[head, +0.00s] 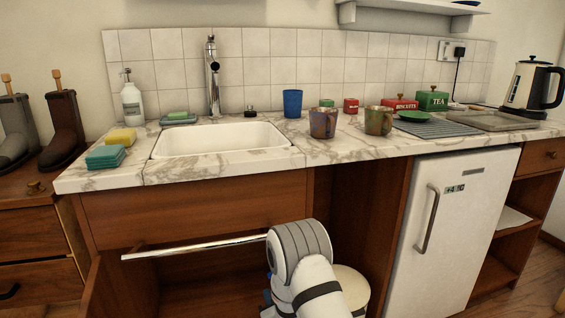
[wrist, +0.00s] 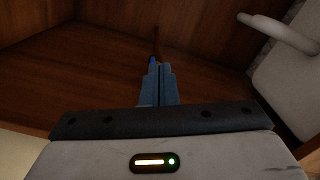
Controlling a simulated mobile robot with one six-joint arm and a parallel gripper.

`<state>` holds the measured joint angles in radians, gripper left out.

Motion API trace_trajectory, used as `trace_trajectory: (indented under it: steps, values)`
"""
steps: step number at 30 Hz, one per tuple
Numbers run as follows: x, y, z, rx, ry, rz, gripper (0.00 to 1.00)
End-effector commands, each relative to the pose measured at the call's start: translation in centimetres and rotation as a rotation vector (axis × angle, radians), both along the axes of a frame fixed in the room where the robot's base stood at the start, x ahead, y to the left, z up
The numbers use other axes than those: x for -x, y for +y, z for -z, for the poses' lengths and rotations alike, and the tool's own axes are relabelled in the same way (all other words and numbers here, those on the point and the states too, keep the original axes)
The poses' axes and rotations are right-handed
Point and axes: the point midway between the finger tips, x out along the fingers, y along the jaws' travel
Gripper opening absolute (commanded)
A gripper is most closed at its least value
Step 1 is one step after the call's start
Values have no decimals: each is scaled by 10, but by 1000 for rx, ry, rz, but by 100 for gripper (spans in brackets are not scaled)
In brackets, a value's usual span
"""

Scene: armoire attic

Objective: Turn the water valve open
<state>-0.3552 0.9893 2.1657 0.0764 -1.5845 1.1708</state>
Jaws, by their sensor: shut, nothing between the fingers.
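My gripper (wrist: 159,70) shows in the wrist view with its two blue fingers shut together and nothing between them. Just beyond the fingertips is a small blue part (wrist: 153,60), perhaps the water valve's handle, with a thin dark reddish pipe (wrist: 157,40) above it. I cannot tell whether the fingers touch the blue part. The cabinet inside is dim, so the handle's angle is unclear. In the head view my arm reaches into the open cabinet under the sink (head: 222,140) and hides most of the gripper and the valve.
A pale pipe (wrist: 275,30) and a light rounded body (wrist: 292,75) are at the wrist view's right. A cream cylinder (head: 352,287) stands beside my arm in the head view. A metal bar (head: 195,248) crosses the cabinet opening. A white fridge (head: 455,225) is right.

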Motion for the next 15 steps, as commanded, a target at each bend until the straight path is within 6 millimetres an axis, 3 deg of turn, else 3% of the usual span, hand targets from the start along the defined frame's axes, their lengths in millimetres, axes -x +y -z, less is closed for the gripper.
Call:
trace_trajectory:
  steps: [9,15]
  values:
    - [6,-5,3,-333,96,0,0]
    - [-1,-4,4,-389,111,0,0]
